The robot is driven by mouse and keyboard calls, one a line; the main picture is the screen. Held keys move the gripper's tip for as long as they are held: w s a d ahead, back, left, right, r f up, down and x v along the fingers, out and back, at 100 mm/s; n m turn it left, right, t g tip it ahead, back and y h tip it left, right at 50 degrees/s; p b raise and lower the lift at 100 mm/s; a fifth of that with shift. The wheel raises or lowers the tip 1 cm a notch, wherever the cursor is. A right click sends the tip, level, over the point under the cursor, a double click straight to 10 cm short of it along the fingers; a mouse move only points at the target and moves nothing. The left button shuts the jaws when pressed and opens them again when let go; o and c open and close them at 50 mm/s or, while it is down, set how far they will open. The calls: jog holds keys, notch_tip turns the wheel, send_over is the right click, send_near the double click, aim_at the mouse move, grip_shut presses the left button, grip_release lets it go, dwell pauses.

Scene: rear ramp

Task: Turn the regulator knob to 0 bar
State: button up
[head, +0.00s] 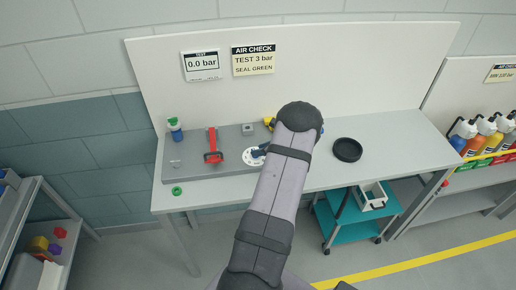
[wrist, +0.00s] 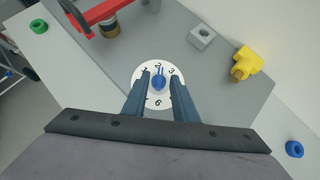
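The regulator is a white round dial (wrist: 139,76) with dark numbers and a blue knob (wrist: 159,80) at its centre. The knob's narrow grip points to the top of the wrist view, near the 2 and 3. My gripper (wrist: 159,77) is open, with one dark blue finger on each side of the knob and a gap seeming to show at each side. In the head view the dial (head: 249,160) is partly hidden by my arm and gripper. A sign (head: 202,65) on the back panel reads "TEST 0.0 bar".
A red-handled part (wrist: 97,14), a grey block (wrist: 201,37) and a yellow fitting (wrist: 246,62) stand on the grey plate around the dial. Green (wrist: 39,26) and blue (wrist: 294,149) rings lie off the plate. A black round dish (head: 347,150) is on the bench.

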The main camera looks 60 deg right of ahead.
jog(key=shift+x, duration=1)
grip_shut()
jog(key=shift+n+y, duration=0.3)
jog(key=n+b, duration=0.1)
jog(key=b, duration=0.1)
jog(key=n+y+b, duration=0.1)
jog(key=shift+d+f+y+b, duration=0.25)
jog(key=shift+y+b, duration=0.05)
jog(key=shift+b, duration=0.05)
jog(key=n+y+b, duration=0.1)
jog(key=n+b, duration=0.1)
jog(key=b, duration=0.2)
jog(key=shift+d+y, duration=0.1)
jog(key=shift+y, duration=0.3)
jog(key=shift+r+n+g, duration=0.1)
jog(key=shift+n+g, duration=0.2)
jog(key=shift+n, duration=0.1)
jog(key=shift+r+y+b, duration=0.15)
jog(key=shift+y+b, duration=0.15)
jog(key=shift+b, duration=0.25)
